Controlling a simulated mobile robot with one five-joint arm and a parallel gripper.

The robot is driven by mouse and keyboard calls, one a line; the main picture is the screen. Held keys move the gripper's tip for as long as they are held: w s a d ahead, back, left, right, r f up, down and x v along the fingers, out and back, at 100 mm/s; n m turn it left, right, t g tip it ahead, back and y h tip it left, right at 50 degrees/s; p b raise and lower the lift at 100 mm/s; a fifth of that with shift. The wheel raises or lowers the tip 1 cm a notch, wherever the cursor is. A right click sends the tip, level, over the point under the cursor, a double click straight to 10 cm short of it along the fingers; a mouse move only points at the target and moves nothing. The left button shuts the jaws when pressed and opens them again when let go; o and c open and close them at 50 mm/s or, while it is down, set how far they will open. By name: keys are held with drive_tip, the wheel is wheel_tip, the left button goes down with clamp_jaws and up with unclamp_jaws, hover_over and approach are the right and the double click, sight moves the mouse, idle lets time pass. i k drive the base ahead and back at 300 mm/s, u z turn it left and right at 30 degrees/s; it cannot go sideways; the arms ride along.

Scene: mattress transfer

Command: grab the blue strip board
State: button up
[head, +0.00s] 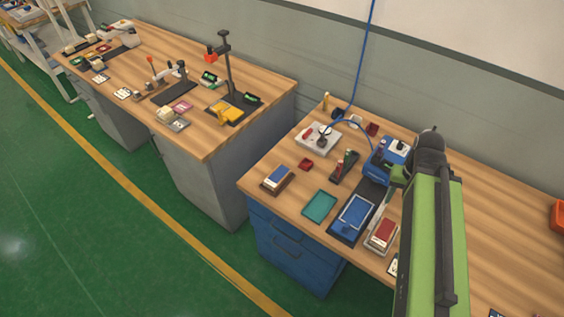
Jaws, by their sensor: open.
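Two flat blue pieces lie on the near wooden workbench (506,205) in the head view, and I cannot tell for sure which is the strip board. One is a blue rectangular panel (355,213) on a dark mat near the front edge. The other is a smaller blue piece (276,174) on top of a brown block at the left corner. My green and black arm rises over the bench, just to the right of the panel. I cannot make out my gripper's fingers; they seem hidden by the arm. Both blue pieces lie flat.
A teal tray (319,206) lies left of the panel, and a red-topped block (382,232) lies right of it. A blue device (386,157) and a white box (318,138) stand behind. A blue cable (368,52) hangs down. A second cluttered bench (212,143) is further left.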

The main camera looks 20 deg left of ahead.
sight(274, 181)
drive_tip(key=k, duration=0.1)
drive_tip(key=u, duration=2.4)
drive_tip(key=i, duration=0.85)
drive_tip(key=u, duration=0.05)
